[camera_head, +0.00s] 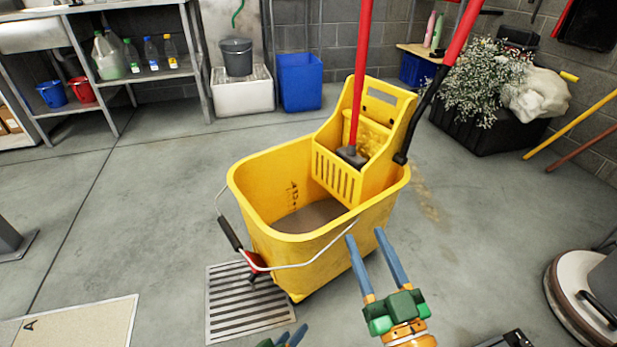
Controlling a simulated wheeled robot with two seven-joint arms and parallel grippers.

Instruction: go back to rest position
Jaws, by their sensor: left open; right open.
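My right gripper (366,236) is in the lower middle of the head view, pointing away from me. Its two blue fingers are spread with nothing between them. The fingertips overlap the near right side of the yellow mop bucket (330,262) in the picture; I cannot tell whether they touch it. My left gripper (294,331) is at the bottom edge, left of the right one. Only its blue fingertips and a bit of green show; they look apart, with nothing seen between them. The rest of it is cut off.
The mop bucket with wringer and red handles stands in front, beside a floor grate (232,312). A round floor machine (575,290) is at the right edge. A beige board (80,325) lies lower left. Shelving (150,75) stands at the back left. Floor on the left is mostly clear.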

